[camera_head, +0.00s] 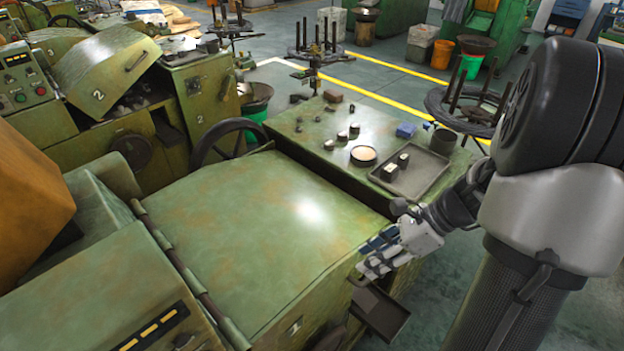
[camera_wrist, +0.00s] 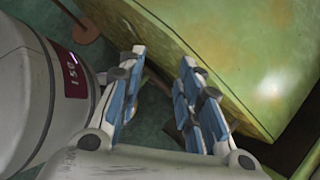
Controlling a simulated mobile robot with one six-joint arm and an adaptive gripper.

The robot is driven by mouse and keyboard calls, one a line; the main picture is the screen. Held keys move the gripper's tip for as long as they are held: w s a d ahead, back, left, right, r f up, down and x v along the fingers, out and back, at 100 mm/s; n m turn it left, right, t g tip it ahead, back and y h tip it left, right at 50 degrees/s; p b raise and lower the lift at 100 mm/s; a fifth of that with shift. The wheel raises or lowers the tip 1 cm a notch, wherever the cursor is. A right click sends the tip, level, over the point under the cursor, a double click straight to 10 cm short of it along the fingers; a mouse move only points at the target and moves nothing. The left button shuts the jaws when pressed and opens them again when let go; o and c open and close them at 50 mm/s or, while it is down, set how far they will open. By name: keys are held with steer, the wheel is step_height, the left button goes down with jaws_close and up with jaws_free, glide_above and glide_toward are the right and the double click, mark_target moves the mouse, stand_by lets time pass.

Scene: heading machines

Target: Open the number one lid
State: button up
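The number one lid (camera_head: 265,225) is a large worn green cover with a "1" on its front face. It lies shut, with a hinge rod along its left side. My gripper (camera_head: 362,266) is at the lid's right front edge, coming in from the right. In the wrist view its two blue-padded fingers (camera_wrist: 163,58) are apart with nothing seen held between them. The lid's edge (camera_wrist: 200,50) runs diagonally just past the fingertips there. I cannot tell whether a finger touches the lid.
A green table (camera_head: 310,130) behind the lid carries a tray (camera_head: 425,178), a round dish and small metal parts. A handwheel (camera_head: 215,145) stands at the lid's back edge. A small dark tray (camera_head: 382,312) juts out below my gripper. Machine two (camera_head: 110,75) has its lid raised.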

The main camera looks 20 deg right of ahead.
steer(key=s+d+f+m+t+h+b, duration=0.1)
steer(key=s+d+f+m+t, duration=0.55)
steer(key=m, duration=0.55)
steer(key=s+d+f+m+t, duration=0.3)
steer(key=d+f+m+t, duration=0.3)
steer(key=f+m, duration=0.45)
steer(key=shift+m+g, duration=0.45)
steer(key=shift+g, duration=0.1)
steer(key=b+x, duration=0.1)
steer(key=x, duration=0.4)
steer(key=b+x, duration=0.1)
steer(key=x, duration=0.5)
steer(key=b+x, duration=0.2)
steer(key=x, duration=0.4)
steer(key=shift+w+d, duration=0.25)
steer(key=shift+d, duration=0.05)
steer(key=shift+c, duration=0.4)
jaws_close()
